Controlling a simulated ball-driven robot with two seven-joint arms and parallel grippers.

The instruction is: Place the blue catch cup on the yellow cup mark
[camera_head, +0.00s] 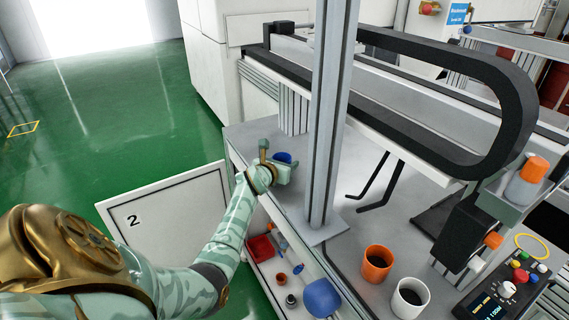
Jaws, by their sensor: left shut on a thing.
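The blue catch cup (283,157) is at the far end of the grey work table, partly hidden by my left gripper. My left gripper (276,163) is shut on the blue cup, at the end of my outstretched left arm. I cannot tell whether the cup touches the table. A yellow ring (517,238), which looks like the cup mark, lies at the right beside the control panel, far from the cup. It looks empty. My right gripper is not in view.
An upright metal post (325,140) stands between the cup and the ring. An orange pot (377,263) and a white pot (409,298) with dark contents stand on the table. A black cable chain (505,95) arches overhead. A lower shelf holds a red bin (261,248) and a blue round object (321,298).

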